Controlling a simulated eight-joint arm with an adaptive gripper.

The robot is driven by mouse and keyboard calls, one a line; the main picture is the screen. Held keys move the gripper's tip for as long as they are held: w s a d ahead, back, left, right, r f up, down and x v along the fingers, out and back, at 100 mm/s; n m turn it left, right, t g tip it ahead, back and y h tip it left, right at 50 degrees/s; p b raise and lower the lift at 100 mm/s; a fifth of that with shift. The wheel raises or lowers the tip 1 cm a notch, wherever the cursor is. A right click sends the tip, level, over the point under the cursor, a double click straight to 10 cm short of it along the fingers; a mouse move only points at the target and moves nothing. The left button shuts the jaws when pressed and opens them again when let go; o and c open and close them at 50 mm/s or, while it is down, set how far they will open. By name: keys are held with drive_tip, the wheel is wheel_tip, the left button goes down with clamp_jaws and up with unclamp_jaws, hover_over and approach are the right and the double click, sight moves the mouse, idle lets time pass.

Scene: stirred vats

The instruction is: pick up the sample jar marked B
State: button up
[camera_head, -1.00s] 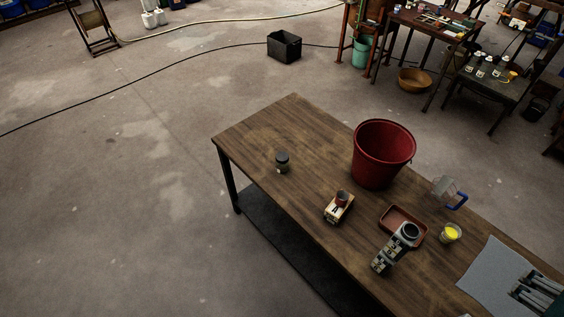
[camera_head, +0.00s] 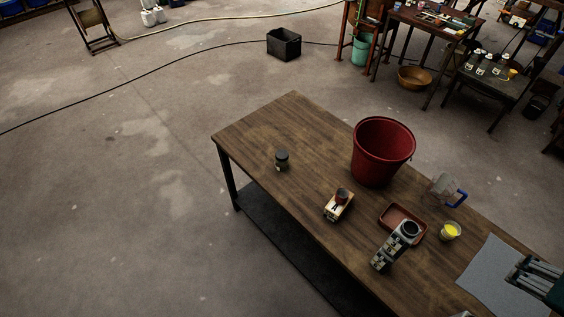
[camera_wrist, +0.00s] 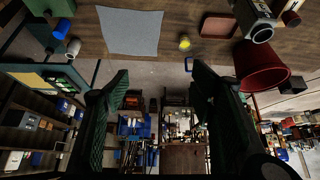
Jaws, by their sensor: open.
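A small jar with a dark lid (camera_head: 282,160) stands upright near the left end of the wooden table. A pale patch shows low on its side, but no letter can be read, so I cannot tell whether it is marked B. My gripper (camera_head: 532,275) is at the right edge of the head view, over the grey mat and far from this jar. In the wrist view my gripper (camera_wrist: 160,72) has its two dark fingers wide apart with nothing between them. I cannot make out the lidded jar in the wrist view.
The wooden table (camera_head: 250,125) also holds a red bucket (camera_head: 382,160), a small block with a red cup (camera_head: 339,204), a grey device (camera_head: 393,250), a red tray (camera_head: 388,217), a yellow-filled cup (camera_head: 450,231) and a clear jug (camera_head: 443,186). Table around the jar is clear.

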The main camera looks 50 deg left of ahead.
drive_tip(key=w+a+r+n+g+y, duration=0.1)
drive_tip(key=w+a+r+n, duration=0.2)
drive_tip(key=w+a, duration=0.6)
drive_tip(key=w+a+f+n+g+b, duration=0.15)
drive_tip(key=w+a, duration=0.25)
drive_tip(key=a, duration=0.7)
drive_tip(key=w+a+f+n+g, duration=0.1)
drive_tip(key=w+a+f+n, duration=0.3)
drive_tip(key=a, duration=0.6)
drive_tip(key=w+a+f+n+g, duration=0.1)
drive_tip(key=w+a, duration=0.4)
drive_tip(key=a, duration=0.6)
drive_tip(key=n+g+h+b, duration=0.1)
drive_tip(key=n+g+b, duration=0.15)
drive_tip(key=n, duration=0.45)
hover_over(283, 154)
drive_tip(key=f, duration=2.8)
drive_tip(key=shift+w+f+p, duration=0.15)
drive_tip(key=shift+w+p, duration=0.1)
drive_tip(key=shift+p, duration=0.15)
drive_tip(key=shift+s+a+f, duration=0.15)
drive_tip(key=shift+s+f, duration=0.05)
